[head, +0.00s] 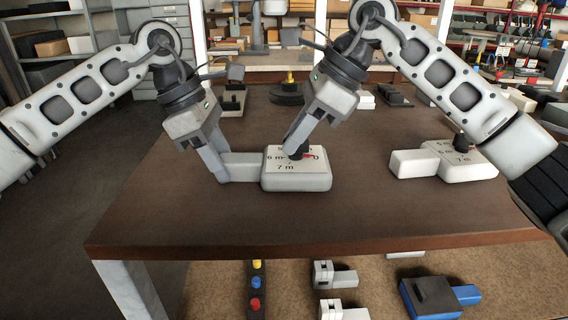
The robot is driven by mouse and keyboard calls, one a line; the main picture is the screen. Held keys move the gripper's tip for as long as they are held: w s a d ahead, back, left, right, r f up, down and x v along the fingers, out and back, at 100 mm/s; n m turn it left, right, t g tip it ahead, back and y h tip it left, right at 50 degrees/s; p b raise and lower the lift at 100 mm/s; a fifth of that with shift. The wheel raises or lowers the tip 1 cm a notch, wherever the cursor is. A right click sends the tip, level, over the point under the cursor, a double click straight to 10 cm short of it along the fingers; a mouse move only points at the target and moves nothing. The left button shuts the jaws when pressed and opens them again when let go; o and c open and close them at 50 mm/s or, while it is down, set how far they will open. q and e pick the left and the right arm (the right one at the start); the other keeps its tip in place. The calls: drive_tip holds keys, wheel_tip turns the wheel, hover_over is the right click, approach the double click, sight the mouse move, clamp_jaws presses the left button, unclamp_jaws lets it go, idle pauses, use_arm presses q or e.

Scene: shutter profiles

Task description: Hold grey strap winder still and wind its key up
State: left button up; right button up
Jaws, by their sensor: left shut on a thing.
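The grey strap winder (297,182) lies on the brown table near its middle. Its pale top face carries printed marks such as "6 m" and "7 m", and a grey block-shaped handle (243,166) sticks out to its left. My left gripper (222,176) is shut on this handle. A dark key (295,152) with a red mark beside it stands on the winder's top. My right gripper (293,150) is down at the key, its fingers around or just beside it. The fingers overlap in this view, so I cannot tell whether they grip it.
A white winder (470,166) with a similar dial and dark knob stands to the right on the table. Other small devices and a black round base (287,95) stand at the back. The table front is clear. A lower shelf holds several parts, including a blue one (430,298).

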clamp_jaws()
drive_tip(key=n+g, duration=0.1)
drive_tip(key=n, duration=0.2)
drive_tip(key=n+g, duration=0.2)
drive_tip(key=n, duration=0.1)
drive_tip(key=shift+h, duration=0.4)
drive_tip(key=n+g+h, duration=0.1)
drive_tip(key=n, duration=0.2)
drive_tip(key=n+g+h, duration=0.1)
drive_tip(key=n, duration=0.2)
drive_tip(key=shift+g, duration=0.3)
drive_tip(key=o, duration=0.6)
unclamp_jaws()
